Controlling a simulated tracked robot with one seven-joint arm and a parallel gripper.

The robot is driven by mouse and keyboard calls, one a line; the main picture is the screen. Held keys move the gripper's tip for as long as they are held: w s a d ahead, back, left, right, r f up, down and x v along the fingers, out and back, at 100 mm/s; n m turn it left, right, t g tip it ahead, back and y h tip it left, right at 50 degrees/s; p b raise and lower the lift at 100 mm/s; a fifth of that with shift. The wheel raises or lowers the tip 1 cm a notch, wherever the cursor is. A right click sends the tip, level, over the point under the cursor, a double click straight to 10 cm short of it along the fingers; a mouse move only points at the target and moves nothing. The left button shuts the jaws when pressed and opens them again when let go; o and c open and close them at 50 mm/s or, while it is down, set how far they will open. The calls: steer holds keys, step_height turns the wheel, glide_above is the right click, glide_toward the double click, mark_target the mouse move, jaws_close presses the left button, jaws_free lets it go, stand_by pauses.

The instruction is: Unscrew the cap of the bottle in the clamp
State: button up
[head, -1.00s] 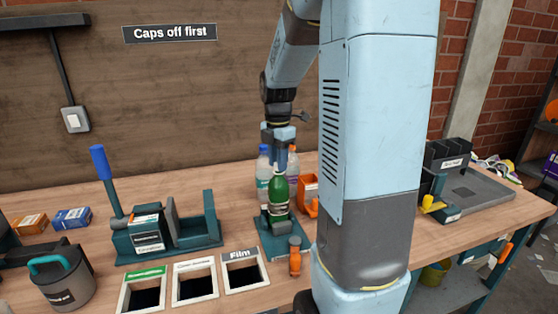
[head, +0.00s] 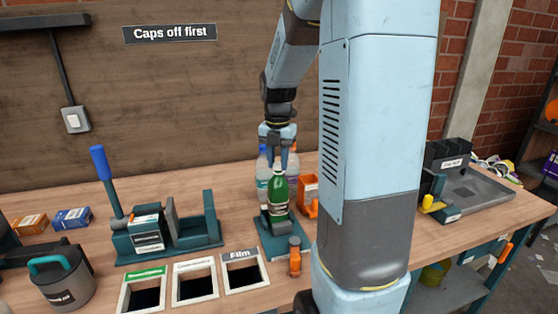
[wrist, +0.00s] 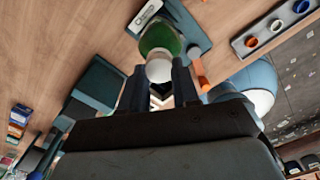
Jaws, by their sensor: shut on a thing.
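The green bottle (head: 278,195) stands upright in the teal clamp (head: 279,243) on the bench. In the wrist view the bottle (wrist: 160,37) is seen from above, with its pale cap (wrist: 158,69) towards me. My gripper (head: 278,168) is directly above the bottle, fingers pointing down. In the wrist view my gripper's fingers (wrist: 159,84) are on both sides of the cap and shut on it. The head view does not show the cap clearly behind the fingers. I cannot tell whether the cap is loose on the neck.
Clear bottles (head: 263,172) stand behind the clamp. An orange bin (head: 309,190) is to the right. Framed openings (head: 240,254) and a teal press with a blue-handled lever (head: 102,164) lie to the left.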

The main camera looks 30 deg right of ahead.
steer(key=shift+n, duration=1.3)
steer(key=o, duration=1.1)
